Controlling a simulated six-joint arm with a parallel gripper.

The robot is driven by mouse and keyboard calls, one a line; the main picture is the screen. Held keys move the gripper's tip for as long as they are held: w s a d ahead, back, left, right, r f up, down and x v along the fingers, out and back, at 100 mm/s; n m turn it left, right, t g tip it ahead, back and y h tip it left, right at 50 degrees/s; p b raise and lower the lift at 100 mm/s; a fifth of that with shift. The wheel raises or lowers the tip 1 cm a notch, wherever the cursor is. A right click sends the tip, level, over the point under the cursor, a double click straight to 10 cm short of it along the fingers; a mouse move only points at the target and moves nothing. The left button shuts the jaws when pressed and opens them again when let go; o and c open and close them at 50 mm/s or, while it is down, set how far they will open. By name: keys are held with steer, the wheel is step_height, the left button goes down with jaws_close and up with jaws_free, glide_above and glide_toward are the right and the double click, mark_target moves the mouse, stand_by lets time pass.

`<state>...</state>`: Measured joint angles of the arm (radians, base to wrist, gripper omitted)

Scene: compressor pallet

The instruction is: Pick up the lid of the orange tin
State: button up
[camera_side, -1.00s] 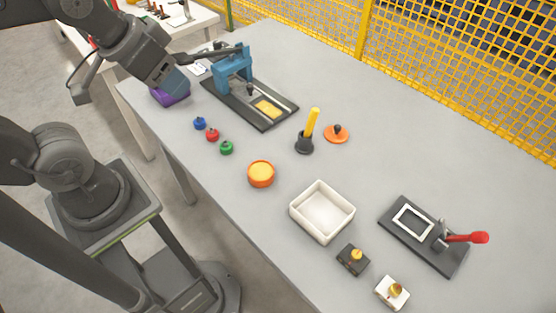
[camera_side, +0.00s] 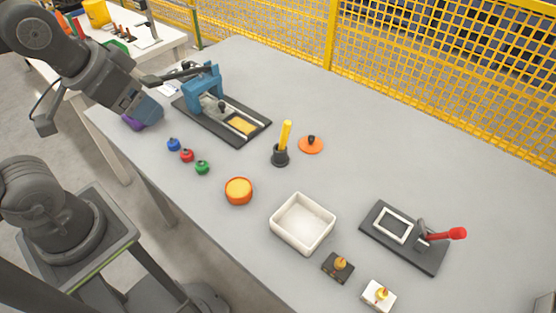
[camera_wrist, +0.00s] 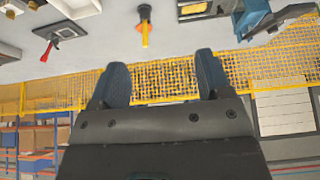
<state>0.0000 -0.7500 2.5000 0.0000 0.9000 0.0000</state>
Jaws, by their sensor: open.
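The orange lid (camera_side: 311,145) is a flat disc with a black knob on top. It lies on the grey table beside the black holder with the yellow handle. The round orange tin (camera_side: 238,192) stands apart from it, nearer the table's front edge, with a yellow-orange top face. My gripper (camera_wrist: 163,80) is open, with two dark blue fingers spread and nothing between them. In the side view my wrist end (camera_side: 143,104) is above the table's left end, far from the lid.
The yellow handle (camera_side: 285,134) stands upright left of the lid. A white tray (camera_side: 303,224) and the red-handled clamp (camera_side: 456,234) are rightward. A yellow fence (camera_side: 400,60) lies behind.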

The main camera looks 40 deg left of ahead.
steer(key=o, duration=0.4)
steer(key=m+g+h, duration=0.1)
steer(key=m+g, duration=0.4)
steer(key=m, duration=0.6)
glide_above(311, 137)
steer(key=f, duration=2.3)
steer(key=shift+s+a+f, duration=0.2)
steer(key=shift+a, duration=0.2)
steer(key=shift+w+d+f, duration=0.1)
steer(key=shift+d+f, duration=0.05)
steer(key=shift+f, duration=0.8)
steer(key=shift+w+d+f, duration=0.1)
steer(key=shift+d+f, duration=0.05)
steer(key=shift+f, duration=0.85)
steer(key=shift+w+d+f, duration=0.1)
steer(key=shift+d+f, duration=0.05)
steer(key=shift+f, duration=0.8)
